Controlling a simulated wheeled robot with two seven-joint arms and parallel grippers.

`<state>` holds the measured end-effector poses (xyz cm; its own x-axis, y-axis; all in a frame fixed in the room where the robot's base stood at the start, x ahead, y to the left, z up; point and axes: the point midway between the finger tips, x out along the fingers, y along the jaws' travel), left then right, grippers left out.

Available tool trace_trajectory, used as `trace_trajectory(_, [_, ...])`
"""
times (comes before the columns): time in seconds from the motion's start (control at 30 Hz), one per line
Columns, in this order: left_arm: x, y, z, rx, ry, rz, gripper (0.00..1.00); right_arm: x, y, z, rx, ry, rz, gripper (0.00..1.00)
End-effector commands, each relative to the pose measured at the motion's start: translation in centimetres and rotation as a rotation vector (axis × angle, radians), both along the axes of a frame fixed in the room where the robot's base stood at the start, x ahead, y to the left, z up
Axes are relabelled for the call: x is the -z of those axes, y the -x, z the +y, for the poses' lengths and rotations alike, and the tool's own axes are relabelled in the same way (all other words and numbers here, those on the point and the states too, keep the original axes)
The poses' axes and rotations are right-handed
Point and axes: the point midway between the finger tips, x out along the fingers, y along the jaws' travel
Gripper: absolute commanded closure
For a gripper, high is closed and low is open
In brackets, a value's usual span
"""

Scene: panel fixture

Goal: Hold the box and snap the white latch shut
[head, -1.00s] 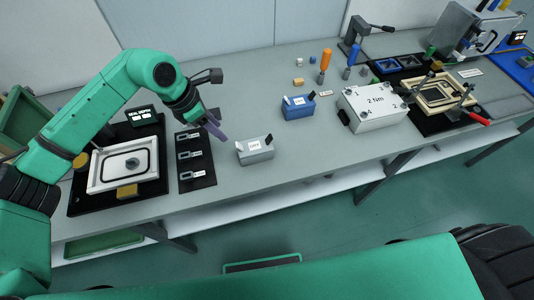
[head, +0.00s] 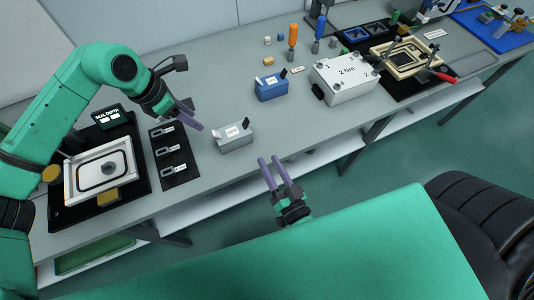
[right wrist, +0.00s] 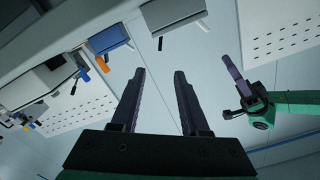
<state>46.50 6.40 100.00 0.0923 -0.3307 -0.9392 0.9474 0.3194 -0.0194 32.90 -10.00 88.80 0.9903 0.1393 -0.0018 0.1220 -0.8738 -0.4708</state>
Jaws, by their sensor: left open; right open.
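The grey box (head: 236,141) stands on the bench with a pale label, a white latch (head: 218,133) at its left and a black latch (head: 246,123) at its right. The white latch appears to stick up. The grey box also shows at the top of the right wrist view (right wrist: 175,14). My left gripper (head: 193,117) is open and empty, above and left of the grey box. My right gripper (head: 268,160) is open and empty, in front of and right of the grey box, near the bench's front edge.
A white 2 Nm box (head: 345,82) stands to the right. A black mat (head: 172,156) with several small parts and a seal fixture (head: 101,171) lie left. Bench around the grey box is clear.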

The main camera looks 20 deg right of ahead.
Motion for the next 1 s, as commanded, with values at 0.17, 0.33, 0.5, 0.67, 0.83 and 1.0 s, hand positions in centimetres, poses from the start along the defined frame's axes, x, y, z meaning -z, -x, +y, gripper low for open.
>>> trace_trajectory(0.17, [0.0,0.0,0.0,0.0,0.0,0.0,0.5,-0.2,-3.2,0.4,0.002,-0.001,-0.008,0.55])
trace_trajectory(0.33, [0.0,0.0,0.0,0.0,0.0,0.0,0.5,-0.2,-7.4,1.0,0.001,0.0,-0.006,0.55])
trace_trajectory(0.5, [0.0,0.0,0.0,0.0,0.0,0.0,0.5,-0.2,-11.4,1.6,-0.001,-0.001,-0.005,0.55])
trace_trajectory(0.67, [0.0,0.0,0.0,0.0,0.0,0.0,0.5,-0.1,-13.6,1.9,-0.003,0.003,-0.002,0.55])
trace_trajectory(0.83, [0.0,0.0,0.0,0.0,0.0,0.0,0.5,0.0,-14.2,2.0,-0.003,0.002,0.001,0.55])
trace_trajectory(1.0, [0.0,0.0,0.0,0.0,0.0,0.0,0.5,0.0,-14.1,2.0,-0.003,0.002,0.001,0.66])
